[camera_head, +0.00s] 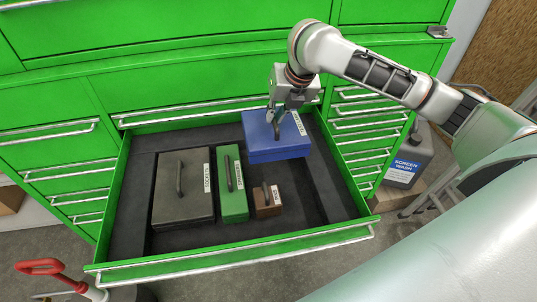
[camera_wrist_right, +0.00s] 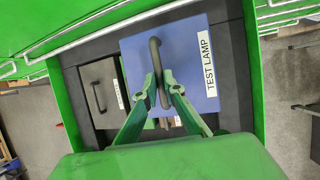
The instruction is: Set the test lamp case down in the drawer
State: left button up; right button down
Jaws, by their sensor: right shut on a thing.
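The test lamp case (camera_head: 262,153) is a blue box with a dark handle and a white label. Its label reads TEST LAMP in the right wrist view (camera_wrist_right: 200,60). My right gripper (camera_head: 278,122) is shut on the case's handle; its green fingers (camera_wrist_right: 163,92) close around it in the wrist view. The case is over the back right part of the open drawer (camera_head: 330,238). I cannot tell whether its underside touches the drawer floor. My left gripper is not in view.
In the drawer stand a dark grey case (camera_head: 168,205), a green case (camera_head: 233,200) and a small brown case (camera_head: 268,208). Bare dark floor lies to the right of the brown case. A screen wash container (camera_head: 405,160) stands outside, right of the cabinet.

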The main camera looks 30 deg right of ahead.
aim_at(284, 137)
notch_tip(284, 137, down, 13)
jog(key=shift+f, duration=0.15)
jog(key=c, duration=2.4)
grip_release()
jog(key=shift+f, duration=0.1)
jog(key=shift+o, duration=1.3)
jog(key=v, duration=1.1)
jog(key=shift+w, duration=0.1)
jog(key=shift+s+r, duration=0.3)
jog(key=shift+r, duration=0.25)
